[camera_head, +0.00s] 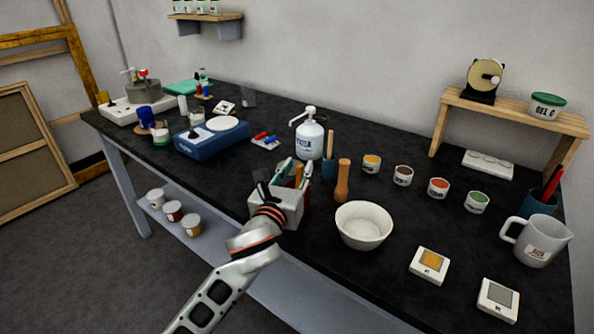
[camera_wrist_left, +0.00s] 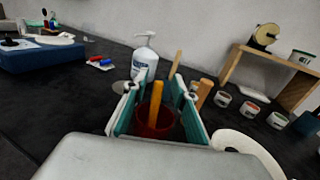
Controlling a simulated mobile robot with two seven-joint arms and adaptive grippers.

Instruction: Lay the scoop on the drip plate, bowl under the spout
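My left gripper (camera_head: 284,183) is open around an upright orange-yellow handle (camera_wrist_left: 156,104) standing in a dark red cup (camera_wrist_left: 150,124). Its teal-lined fingers stand apart on both sides, with gaps to the handle. This may be the scoop; its bowl end is hidden in the cup. The white pump bottle (camera_head: 309,141) stands just behind, its spout pointing left; it also shows in the wrist view (camera_wrist_left: 145,60). A grey disc, perhaps the drip plate (camera_wrist_left: 121,87), lies left of the bottle's base, partly hidden by a finger. My right gripper is not in view.
A white bowl (camera_head: 364,224) and an upright brown wooden tool (camera_head: 343,181) stand to the right. Several small paint pots (camera_head: 403,176) line the back. A mug (camera_head: 541,240) stands far right. A blue scale-like box (camera_head: 211,137) sits left.

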